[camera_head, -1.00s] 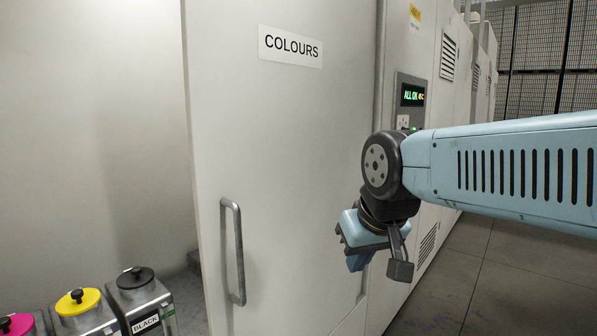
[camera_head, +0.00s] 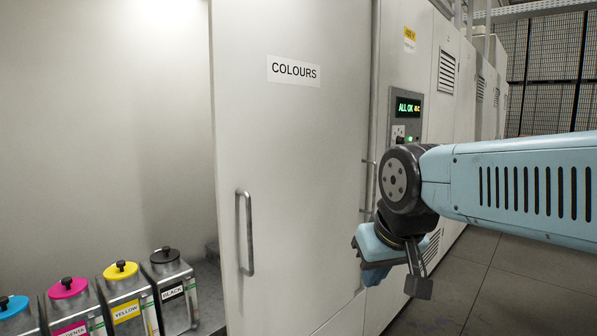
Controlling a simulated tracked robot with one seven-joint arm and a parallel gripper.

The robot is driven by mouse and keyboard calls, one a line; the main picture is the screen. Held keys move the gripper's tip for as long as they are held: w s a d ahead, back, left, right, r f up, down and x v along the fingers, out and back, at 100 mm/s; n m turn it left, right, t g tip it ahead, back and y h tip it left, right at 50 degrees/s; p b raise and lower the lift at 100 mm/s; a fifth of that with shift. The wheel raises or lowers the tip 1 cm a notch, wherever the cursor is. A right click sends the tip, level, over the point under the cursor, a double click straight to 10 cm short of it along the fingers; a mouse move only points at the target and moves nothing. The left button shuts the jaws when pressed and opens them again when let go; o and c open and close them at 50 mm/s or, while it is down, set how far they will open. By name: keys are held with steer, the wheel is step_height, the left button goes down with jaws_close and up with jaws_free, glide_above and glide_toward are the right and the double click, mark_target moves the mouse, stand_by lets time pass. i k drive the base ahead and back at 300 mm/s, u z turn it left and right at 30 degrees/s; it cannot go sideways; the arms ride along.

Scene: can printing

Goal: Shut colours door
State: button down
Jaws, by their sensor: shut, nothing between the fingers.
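The colours door (camera_head: 290,170) is a tall pale sliding-looking panel with a "COLOURS" label (camera_head: 293,70) near its top. Its grey bar handle (camera_head: 244,233) is upright near the door's left edge. The compartment to the left of the door stands open. My gripper (camera_head: 388,270) is at the end of the blue arm, right of the handle and in front of the machine. It is shut and empty, pointing down, and apart from the handle.
Ink containers stand in the open compartment: cyan (camera_head: 12,308), magenta (camera_head: 72,305), yellow (camera_head: 128,300) and black (camera_head: 172,285). A panel display (camera_head: 409,108) reads "ALL OK". A second handle (camera_head: 367,190) is right of the door. Open floor (camera_head: 520,285) lies at the right.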

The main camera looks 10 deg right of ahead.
mark_target(286, 81)
steer(key=z, duration=0.15)
steer(key=i, duration=0.9)
steer(key=u, duration=0.05)
